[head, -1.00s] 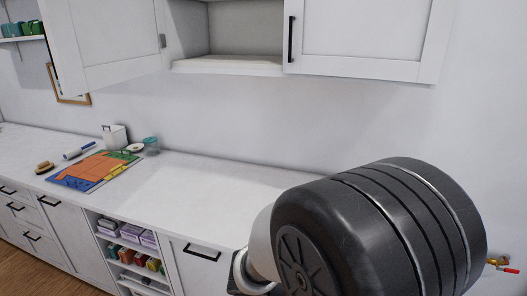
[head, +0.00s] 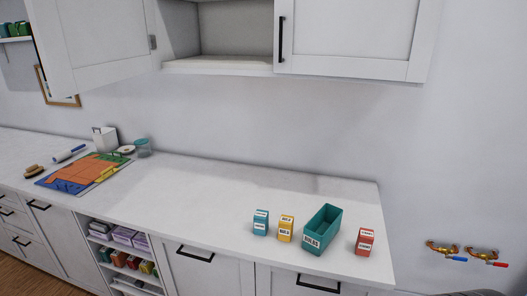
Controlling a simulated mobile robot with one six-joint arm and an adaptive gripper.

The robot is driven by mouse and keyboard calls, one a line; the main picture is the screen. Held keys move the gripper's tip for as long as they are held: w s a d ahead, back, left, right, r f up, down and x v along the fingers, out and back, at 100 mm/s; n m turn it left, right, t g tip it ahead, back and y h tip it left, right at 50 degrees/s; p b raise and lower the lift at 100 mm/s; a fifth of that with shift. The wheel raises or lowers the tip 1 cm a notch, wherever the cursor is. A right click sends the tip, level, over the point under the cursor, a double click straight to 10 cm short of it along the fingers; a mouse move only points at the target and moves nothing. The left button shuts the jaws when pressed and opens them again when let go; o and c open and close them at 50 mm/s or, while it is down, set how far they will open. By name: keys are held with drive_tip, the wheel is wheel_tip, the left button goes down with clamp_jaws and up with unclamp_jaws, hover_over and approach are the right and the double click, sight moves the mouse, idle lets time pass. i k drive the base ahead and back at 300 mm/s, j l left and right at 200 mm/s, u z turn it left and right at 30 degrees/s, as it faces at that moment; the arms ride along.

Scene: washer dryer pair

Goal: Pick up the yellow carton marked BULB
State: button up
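The yellow carton (head: 286,229) stands upright on the white countertop, near its right end. Its white label has dark print that is too small to read for certain. A teal carton (head: 261,222) stands just left of it, and an open teal bin (head: 333,231) with a white front label stands just right of it. A red carton (head: 364,242) stands right of the bin, near the counter's end. My gripper is not in view.
The white countertop (head: 190,191) is clear between the cartons and a colourful mat (head: 97,170) at the left. An open upper cabinet (head: 215,66) hangs above. Wall taps (head: 442,248) are at the right. Open shelves (head: 122,250) below hold small boxes.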

sight(285, 222)
drive_tip(key=i+j, duration=0.1)
drive_tip(key=i, duration=1.05)
drive_tip(key=j, duration=0.05)
